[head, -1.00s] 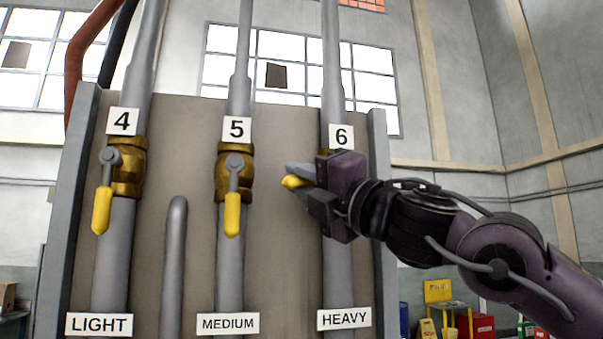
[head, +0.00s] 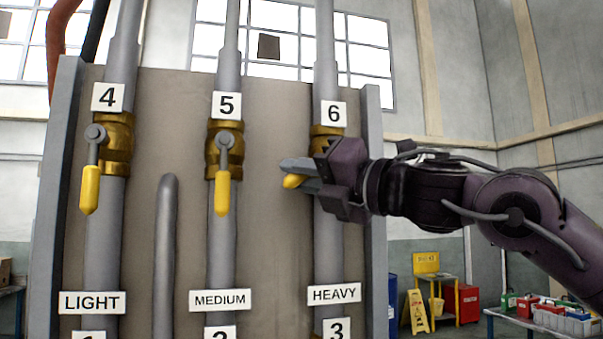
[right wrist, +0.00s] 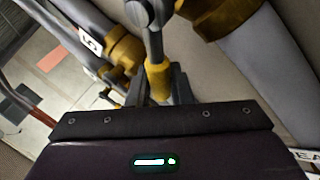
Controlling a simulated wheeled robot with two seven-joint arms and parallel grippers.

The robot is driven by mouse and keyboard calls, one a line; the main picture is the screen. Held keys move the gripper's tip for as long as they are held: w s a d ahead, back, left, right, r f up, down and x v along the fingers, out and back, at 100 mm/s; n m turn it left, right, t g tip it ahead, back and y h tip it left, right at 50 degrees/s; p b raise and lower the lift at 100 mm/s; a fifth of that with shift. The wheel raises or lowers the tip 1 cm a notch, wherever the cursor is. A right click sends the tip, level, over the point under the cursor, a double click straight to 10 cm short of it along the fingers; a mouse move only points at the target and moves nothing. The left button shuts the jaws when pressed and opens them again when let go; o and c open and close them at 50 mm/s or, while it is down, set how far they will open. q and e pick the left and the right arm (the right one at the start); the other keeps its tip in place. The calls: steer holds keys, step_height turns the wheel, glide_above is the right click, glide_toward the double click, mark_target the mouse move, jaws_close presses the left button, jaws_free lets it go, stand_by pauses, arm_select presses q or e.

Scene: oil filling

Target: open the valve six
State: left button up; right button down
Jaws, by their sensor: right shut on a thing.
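Valve six has a brass body (head: 322,132) on the right pipe, under the label 6 (head: 333,114). My right gripper (head: 297,174) hides part of it in the head view. The right gripper is shut on the yellow handle (head: 292,181) of valve six, whose tip shows by the fingers, left of the pipe. In the right wrist view the yellow handle (right wrist: 157,78) sits between the fingers, with its grey lever (right wrist: 152,38) running up to the pivot beside the brass body (right wrist: 218,12). My left gripper is not in view.
Valve 4 (head: 116,145) and valve 5 (head: 224,150) stand to the left, their yellow handles hanging down. A HEAVY sign (head: 334,293) is below on the right pipe.

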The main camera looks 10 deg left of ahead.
steer(key=shift+a+f, duration=0.1)
steer(key=shift+f, duration=0.15)
steer(key=c, duration=1.3)
jaws_free()
steer(key=shift+r, duration=0.15)
steer(key=shift+s+d+b, duration=0.15)
steer(key=shift+d+b, duration=0.1)
steer(key=shift+b, duration=0.05)
steer(key=b+v, duration=0.4)
steer(key=v, duration=0.3)
